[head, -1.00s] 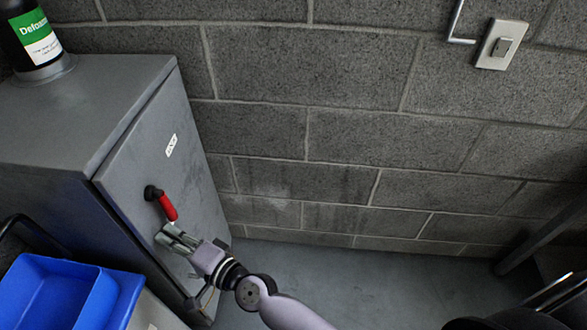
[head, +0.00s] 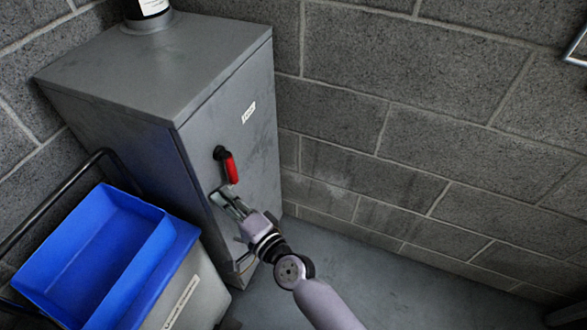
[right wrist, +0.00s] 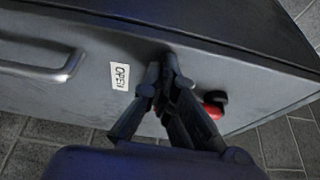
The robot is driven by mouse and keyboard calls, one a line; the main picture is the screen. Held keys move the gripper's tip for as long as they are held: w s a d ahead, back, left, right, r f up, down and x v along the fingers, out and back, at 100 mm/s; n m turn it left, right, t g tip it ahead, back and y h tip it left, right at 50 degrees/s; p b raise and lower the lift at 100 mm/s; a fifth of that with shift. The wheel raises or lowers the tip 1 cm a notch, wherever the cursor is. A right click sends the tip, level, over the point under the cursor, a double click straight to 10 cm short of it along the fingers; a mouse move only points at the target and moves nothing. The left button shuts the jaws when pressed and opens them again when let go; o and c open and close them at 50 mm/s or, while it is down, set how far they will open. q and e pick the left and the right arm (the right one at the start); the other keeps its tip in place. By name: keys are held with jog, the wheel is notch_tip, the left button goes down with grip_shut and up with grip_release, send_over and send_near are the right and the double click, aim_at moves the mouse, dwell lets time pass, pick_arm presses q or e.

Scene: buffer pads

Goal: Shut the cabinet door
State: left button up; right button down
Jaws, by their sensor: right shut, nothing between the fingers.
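The grey metal cabinet (head: 110,115) stands left of centre in the head view. Its door (head: 255,130) faces right, bears a small white label (head: 248,112) and looks flush or nearly flush with the body; a small gap cannot be ruled out. A red-gripped lever (head: 231,168) sits on the door, and its red part shows in the right wrist view (right wrist: 213,108). My right gripper (head: 226,200) is shut and empty, its tips at the door face just below the lever; contact is unclear. It also shows in the right wrist view (right wrist: 166,70). My left gripper is not in view.
A blue tray (head: 150,215) on a cart stands close in front of the cabinet at lower left. A block wall (head: 400,110) is behind. Grey floor (head: 300,245) is free right of the cabinet.

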jog(key=v, duration=1.1)
jog(key=shift+s+d, duration=0.15)
jog(key=shift+d, duration=0.25)
jog(key=shift+f, duration=0.15)
